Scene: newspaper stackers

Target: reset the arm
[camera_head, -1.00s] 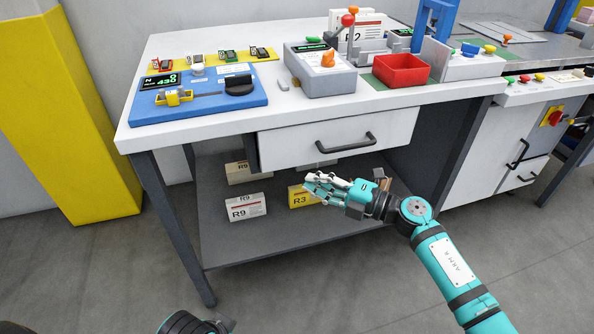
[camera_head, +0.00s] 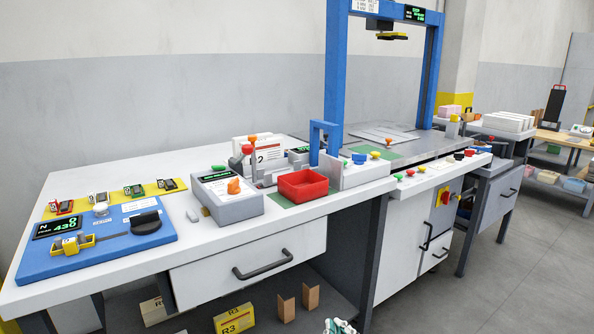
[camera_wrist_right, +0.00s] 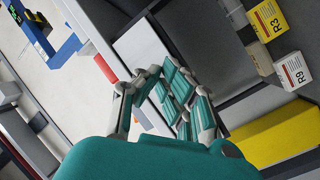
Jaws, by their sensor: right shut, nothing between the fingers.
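My right gripper (camera_head: 340,327) shows only as fingertips at the bottom edge of the head view, below the workbench. In the right wrist view my right gripper (camera_wrist_right: 168,100) is teal and grey, shut and empty. It is apart from the white drawer front (camera_wrist_right: 145,50) and the boxes. My left arm and gripper are not in view.
A drawer handle (camera_head: 263,265) sticks out in front. Yellow R3 box (camera_head: 235,319) sits on the lower shelf. Floor at right is clear.

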